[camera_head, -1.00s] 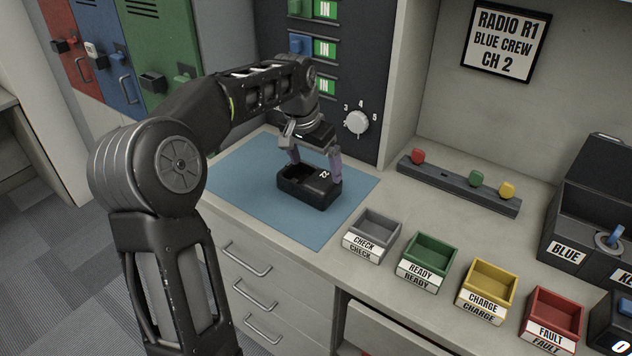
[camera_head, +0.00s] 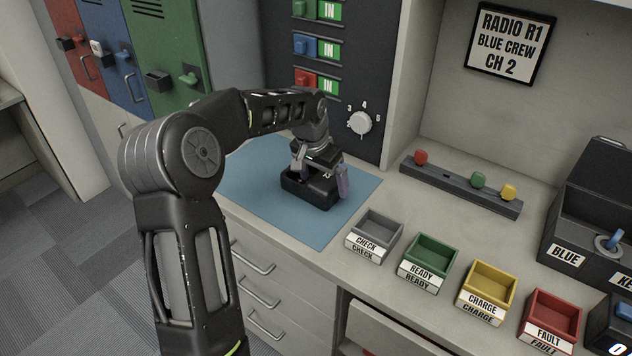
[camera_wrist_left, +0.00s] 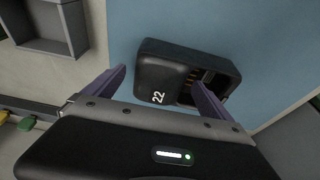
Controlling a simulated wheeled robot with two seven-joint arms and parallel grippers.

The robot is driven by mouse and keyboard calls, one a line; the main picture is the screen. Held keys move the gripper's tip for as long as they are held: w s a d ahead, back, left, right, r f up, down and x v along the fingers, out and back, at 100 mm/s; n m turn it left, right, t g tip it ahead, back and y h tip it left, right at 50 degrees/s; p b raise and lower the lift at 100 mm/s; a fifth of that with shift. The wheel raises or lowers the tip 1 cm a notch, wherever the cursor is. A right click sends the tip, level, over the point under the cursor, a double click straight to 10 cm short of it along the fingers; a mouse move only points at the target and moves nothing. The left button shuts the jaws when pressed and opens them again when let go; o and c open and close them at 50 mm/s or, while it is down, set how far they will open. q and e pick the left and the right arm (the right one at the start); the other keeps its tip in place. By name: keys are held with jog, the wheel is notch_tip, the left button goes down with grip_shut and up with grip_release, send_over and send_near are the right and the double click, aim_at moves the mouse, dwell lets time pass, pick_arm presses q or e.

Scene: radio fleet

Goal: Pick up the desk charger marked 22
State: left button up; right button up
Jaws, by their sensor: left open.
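The desk charger marked 22 (camera_head: 310,190) is a black box with an open slot, lying on the blue mat (camera_head: 255,195). In the left wrist view the charger (camera_wrist_left: 158,78) shows its white 22 and metal contacts inside the slot. My left gripper (camera_head: 320,172) is open, low over the charger, and hides part of it. In the left wrist view its purple fingers (camera_wrist_left: 159,84) stand apart, with the marked end of the charger between them in the picture. I cannot tell whether they touch it. My right gripper is not in view.
The check tray (camera_head: 352,242), ready tray (camera_head: 420,264), charge tray (camera_head: 480,296) and fault tray (camera_head: 546,324) line the counter's front right. A dark rail with coloured knobs (camera_head: 450,184) lies behind them. A dark panel with a dial (camera_head: 359,123) rises behind the mat.

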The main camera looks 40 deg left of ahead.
pick_arm(q)
jog(key=shift+w+f, duration=0.15)
jog(key=shift+f, duration=0.5)
jog(key=shift+c, duration=0.2)
jog(key=c, duration=1.8)
jog(key=shift+o, duration=0.2)
jog(key=shift+r, duration=0.15)
notch_tip(320, 180, up, 10)
jog(key=shift+f+b, duration=0.1)
jog(key=shift+b, duration=0.6)
